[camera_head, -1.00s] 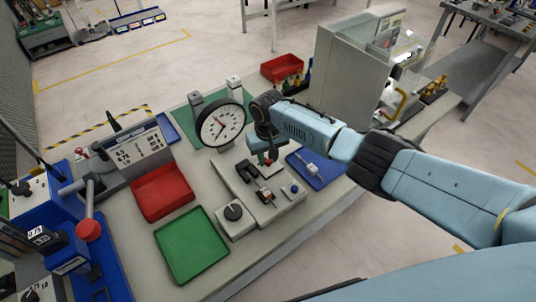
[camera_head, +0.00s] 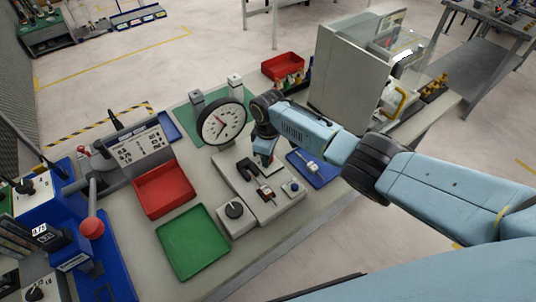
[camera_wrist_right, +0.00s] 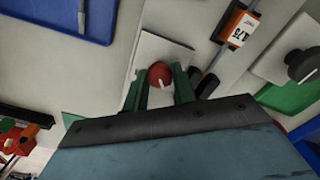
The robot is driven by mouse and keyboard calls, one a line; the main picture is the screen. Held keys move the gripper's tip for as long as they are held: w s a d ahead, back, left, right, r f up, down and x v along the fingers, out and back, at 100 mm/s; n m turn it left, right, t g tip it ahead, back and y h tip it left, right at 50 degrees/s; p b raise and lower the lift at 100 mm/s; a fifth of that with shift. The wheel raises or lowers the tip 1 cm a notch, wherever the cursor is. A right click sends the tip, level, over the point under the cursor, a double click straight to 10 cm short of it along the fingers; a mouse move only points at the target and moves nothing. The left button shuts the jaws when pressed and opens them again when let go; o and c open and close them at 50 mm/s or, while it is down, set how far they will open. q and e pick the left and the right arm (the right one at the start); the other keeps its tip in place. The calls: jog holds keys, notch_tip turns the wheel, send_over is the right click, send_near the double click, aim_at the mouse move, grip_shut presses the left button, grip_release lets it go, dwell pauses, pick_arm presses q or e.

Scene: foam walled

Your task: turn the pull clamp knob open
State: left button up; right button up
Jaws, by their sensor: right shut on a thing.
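The round red knob (camera_wrist_right: 160,74) with a white mark sits on a pale plate in the right wrist view. I take it to be the pull clamp knob. The green fingers of my right gripper (camera_wrist_right: 160,92) stand on either side of it and are shut on it. In the head view my right gripper (camera_head: 265,158) reaches down onto the grey fixture (camera_head: 236,183) at the bench middle. The gripper largely hides the knob there. My left gripper is not in view.
A round dial gauge (camera_head: 221,122) stands just left of my right gripper. A black knob (camera_head: 234,210) sits on the fixture's front box. A red tray (camera_head: 163,190), a green tray (camera_head: 192,243) and a blue tray (camera_head: 318,172) lie nearby. A grey cabinet (camera_head: 345,80) stands behind my right arm.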

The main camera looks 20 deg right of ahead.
jog(key=shift+n, duration=0.6)
jog(key=o, duration=1)
jog(key=shift+r, duration=0.1)
notch_tip(320, 180, up, 13)
jog(key=shift+r+p, duration=0.15)
jog(key=shift+p, duration=0.3)
